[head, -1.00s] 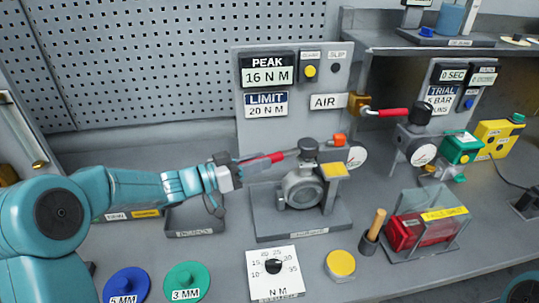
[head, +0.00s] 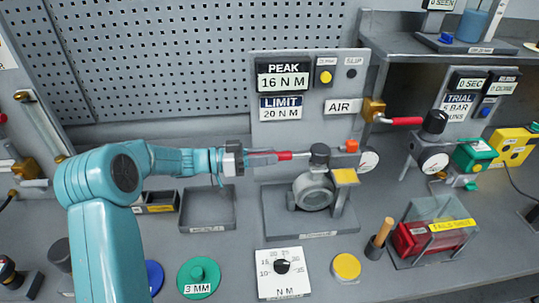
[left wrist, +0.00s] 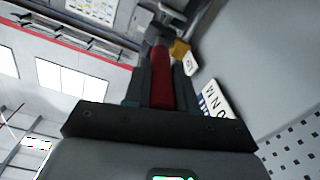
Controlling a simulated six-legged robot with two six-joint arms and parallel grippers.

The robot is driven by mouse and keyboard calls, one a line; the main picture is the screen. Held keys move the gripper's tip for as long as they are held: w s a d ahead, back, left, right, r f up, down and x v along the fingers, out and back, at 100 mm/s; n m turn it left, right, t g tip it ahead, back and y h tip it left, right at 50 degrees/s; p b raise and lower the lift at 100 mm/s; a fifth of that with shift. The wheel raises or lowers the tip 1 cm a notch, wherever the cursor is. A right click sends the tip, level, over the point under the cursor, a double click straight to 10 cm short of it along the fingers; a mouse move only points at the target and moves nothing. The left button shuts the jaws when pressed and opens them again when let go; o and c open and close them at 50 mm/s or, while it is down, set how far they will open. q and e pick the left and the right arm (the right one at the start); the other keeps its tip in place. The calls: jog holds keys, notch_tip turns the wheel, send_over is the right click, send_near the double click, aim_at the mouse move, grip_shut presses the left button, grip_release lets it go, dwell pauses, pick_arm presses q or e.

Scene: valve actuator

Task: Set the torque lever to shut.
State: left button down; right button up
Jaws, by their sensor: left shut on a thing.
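The torque lever, with a red grip (head: 284,155) and a grey shaft, runs left from the dark cap (head: 319,151) on top of the valve (head: 314,188). My left gripper (head: 264,157) is shut on the red grip, left of the valve and in front of the panel. In the left wrist view, the red grip (left wrist: 161,78) lies between the two dark fingers. The valve stands on a grey base, with an orange block (head: 352,146) and a yellow plate (head: 345,177) at its right. The panel reads PEAK 16 N M and LIMIT 20 N M. My right gripper is not in view.
A red-handled air lever (head: 402,121) sticks out farther right. An empty grey tray (head: 206,226) lies below my left forearm.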

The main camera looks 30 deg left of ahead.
pick_arm(q)
jog(key=shift+r, duration=0.15)
jog(key=c, duration=1.1)
grip_release()
jog(key=shift+c, duration=0.2)
jog(key=shift+o, duration=1.1)
jog(key=shift+w+d, duration=0.1)
jog(key=shift+d, duration=0.1)
jog(key=shift+s+a+f, duration=0.2)
jog(key=shift+s+a, duration=0.05)
jog(key=shift+a, duration=0.15)
jog(key=b+v, duration=0.4)
jog(key=v, duration=1.1)
jog(key=shift+s+a, duration=0.2)
jog(key=shift+r, duration=0.15)
